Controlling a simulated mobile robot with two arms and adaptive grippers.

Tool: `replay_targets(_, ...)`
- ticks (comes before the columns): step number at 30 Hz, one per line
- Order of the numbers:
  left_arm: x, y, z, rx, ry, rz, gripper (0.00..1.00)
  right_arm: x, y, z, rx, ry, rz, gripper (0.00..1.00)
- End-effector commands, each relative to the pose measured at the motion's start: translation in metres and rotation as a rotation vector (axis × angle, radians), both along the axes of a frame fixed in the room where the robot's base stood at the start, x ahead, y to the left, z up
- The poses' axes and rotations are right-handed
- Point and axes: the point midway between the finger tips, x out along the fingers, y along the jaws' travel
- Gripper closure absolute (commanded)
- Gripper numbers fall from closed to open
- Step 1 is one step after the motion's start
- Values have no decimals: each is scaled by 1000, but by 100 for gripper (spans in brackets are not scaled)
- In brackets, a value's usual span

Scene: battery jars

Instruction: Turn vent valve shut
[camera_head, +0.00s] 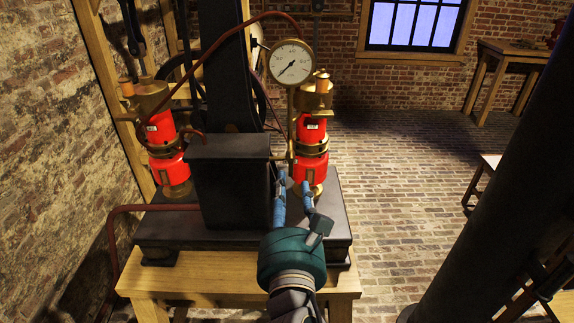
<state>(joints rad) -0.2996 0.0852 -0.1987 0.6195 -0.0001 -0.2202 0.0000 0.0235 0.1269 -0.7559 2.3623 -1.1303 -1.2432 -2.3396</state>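My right gripper (293,184) reaches in from the bottom centre, with a teal body and two blue fingers. Its fingers are apart, with no object clearly seen between them. The fingertips appear just in front of the foot of the right red jar (312,172), which has brass bands and a brass top. I cannot tell whether they touch anything. A round white gauge (292,62) stands on a brass pipe (291,125) beside that jar. I cannot clearly make out the vent valve; the fingers may hide it. My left gripper is not in view.
A second red jar (167,145) stands left of a dark box (232,180) on a black base plate (335,212). The base rests on a wooden table (180,283). A reddish hose (230,32) arches overhead. Brick floor (400,190) lies open to the right.

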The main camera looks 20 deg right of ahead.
Motion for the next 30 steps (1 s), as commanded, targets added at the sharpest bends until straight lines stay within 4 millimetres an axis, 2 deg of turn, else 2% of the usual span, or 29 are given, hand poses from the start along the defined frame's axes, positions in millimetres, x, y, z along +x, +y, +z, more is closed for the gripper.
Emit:
replay_targets(6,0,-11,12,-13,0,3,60,42,-13,2,-3,1,-3,66)
replay_targets(12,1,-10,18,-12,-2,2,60,69,-20,1,0,1,-1,66)
replay_targets(18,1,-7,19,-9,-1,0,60,78,-23,0,4,2,-1,66)
replay_targets(25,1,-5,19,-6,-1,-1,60,78,-23,-1,4,2,-1,66)
replay_targets(30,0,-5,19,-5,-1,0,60,78,-23,-1,4,2,-1,100)
